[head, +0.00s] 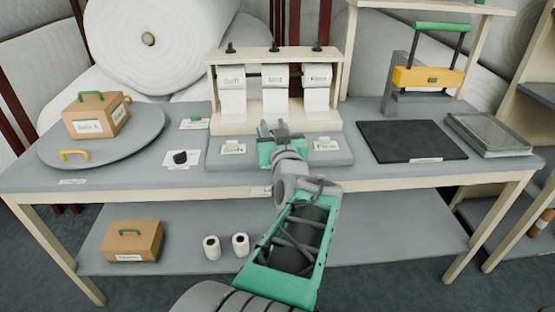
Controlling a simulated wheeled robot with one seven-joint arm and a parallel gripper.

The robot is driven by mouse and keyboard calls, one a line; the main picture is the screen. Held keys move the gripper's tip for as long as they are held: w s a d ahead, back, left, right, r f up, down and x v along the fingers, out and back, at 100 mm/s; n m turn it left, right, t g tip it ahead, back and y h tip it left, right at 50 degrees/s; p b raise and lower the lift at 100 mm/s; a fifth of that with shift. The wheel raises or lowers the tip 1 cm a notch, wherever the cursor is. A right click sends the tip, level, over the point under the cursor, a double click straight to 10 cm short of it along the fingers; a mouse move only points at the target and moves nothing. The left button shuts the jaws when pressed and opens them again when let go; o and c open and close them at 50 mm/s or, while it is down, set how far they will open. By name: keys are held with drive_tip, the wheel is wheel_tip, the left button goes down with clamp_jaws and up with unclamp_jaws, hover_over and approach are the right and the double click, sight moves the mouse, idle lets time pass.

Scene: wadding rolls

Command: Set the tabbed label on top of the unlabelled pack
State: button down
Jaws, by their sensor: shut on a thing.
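My gripper (275,132) is over the grey label board (270,161) at the middle of the table. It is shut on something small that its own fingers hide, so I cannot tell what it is. On the board a "Soft" label (232,149) lies left of the gripper and a "Firm" label (327,145) right of it. The board's middle is hidden by my wrist. A white card with a green tab or strip (194,122) lies on the table to the left. I cannot make out which thing is the unlabelled pack.
A wooden rack (215,90) with several paper rolls stands just behind the gripper. A box (97,115) sits on a round grey turntable (130,146) at left. A dark mat (410,140), a glass-topped tray (487,133) and a yellow press (428,77) are at right.

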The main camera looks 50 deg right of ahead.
drive_tip(key=s+d+m+g+h+b, duration=0.1)
drive_tip(key=s+d+g+h, duration=0.1)
drive_tip(key=s+d, duration=0.4)
drive_tip(key=w+d+f, duration=0.2)
drive_tip(key=w+f, duration=0.1)
drive_tip(key=w+d+f, duration=0.2)
drive_tip(key=w+f, duration=0.1)
drive_tip(key=w+d+f, duration=0.2)
drive_tip(key=w+f, duration=0.1)
drive_tip(key=w, duration=0.1)
drive_tip(key=shift+d+f, duration=0.3)
drive_tip(key=shift+d, duration=0.1)
wheel_tip(320, 180, down, 3)
drive_tip(key=shift+r, duration=0.1)
drive_tip(key=shift+f+b, duration=0.4)
drive_tip(key=shift+b, duration=0.05)
drive_tip(key=c, duration=1)
unclamp_jaws()
drive_tip(key=shift+r, duration=0.1)
drive_tip(key=shift+c, duration=0.2)
